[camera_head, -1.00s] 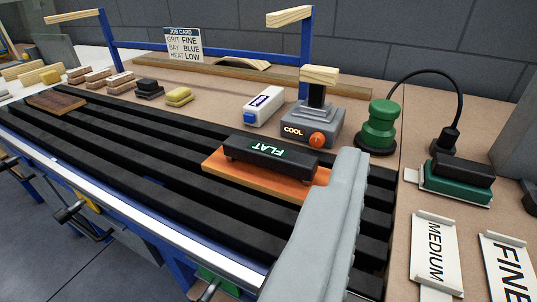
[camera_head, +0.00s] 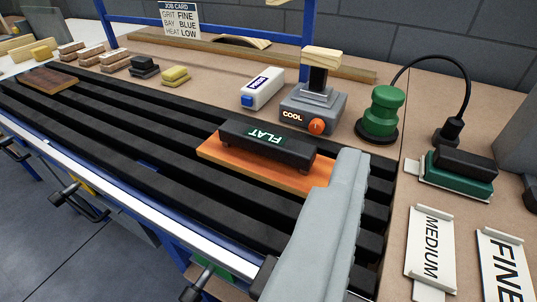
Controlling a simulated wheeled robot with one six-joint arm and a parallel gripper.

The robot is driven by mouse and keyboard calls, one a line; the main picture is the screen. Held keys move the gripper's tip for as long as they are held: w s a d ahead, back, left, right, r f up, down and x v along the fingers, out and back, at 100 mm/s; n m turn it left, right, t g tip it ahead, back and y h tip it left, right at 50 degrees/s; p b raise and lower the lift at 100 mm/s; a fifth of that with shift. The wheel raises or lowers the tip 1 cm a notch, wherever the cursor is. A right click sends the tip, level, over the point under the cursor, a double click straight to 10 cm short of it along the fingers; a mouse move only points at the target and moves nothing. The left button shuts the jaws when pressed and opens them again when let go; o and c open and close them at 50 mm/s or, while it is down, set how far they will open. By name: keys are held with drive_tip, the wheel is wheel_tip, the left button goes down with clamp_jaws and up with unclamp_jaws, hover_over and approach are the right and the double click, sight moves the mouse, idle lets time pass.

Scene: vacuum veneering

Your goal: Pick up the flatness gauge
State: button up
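The flatness gauge (camera_head: 268,146) is a black bar with a lit green "FLAT" label and a foot at each end. It rests on an orange-brown wood panel (camera_head: 225,160), which lies across the black slats (camera_head: 150,165). A grey ribbed part of my gripper (camera_head: 325,235) rises from the bottom edge and stands in front of the panel's right end. It appears apart from the gauge. Its fingertips cannot be made out clearly, so its opening is unclear.
A heater unit reading "COOL" (camera_head: 312,108) and a white-blue bottle (camera_head: 262,88) stand behind the gauge. A green knobbed tool (camera_head: 380,112), a green sanding block (camera_head: 457,172) and MEDIUM (camera_head: 431,245) and FINE (camera_head: 505,265) plates lie right. A dark wood piece (camera_head: 48,78) lies far left.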

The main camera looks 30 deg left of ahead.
drive_tip(key=w+a+f+n+g+y, duration=0.1)
drive_tip(key=w+a+n+g+y, duration=0.15)
drive_tip(key=w+n+g, duration=0.7)
drive_tip(key=n+g+y, duration=0.2)
drive_tip(key=n+g, duration=0.5)
approach(269, 137)
drive_tip(key=x, duration=1.1)
drive_tip(key=shift+r, duration=0.1)
clamp_jaws()
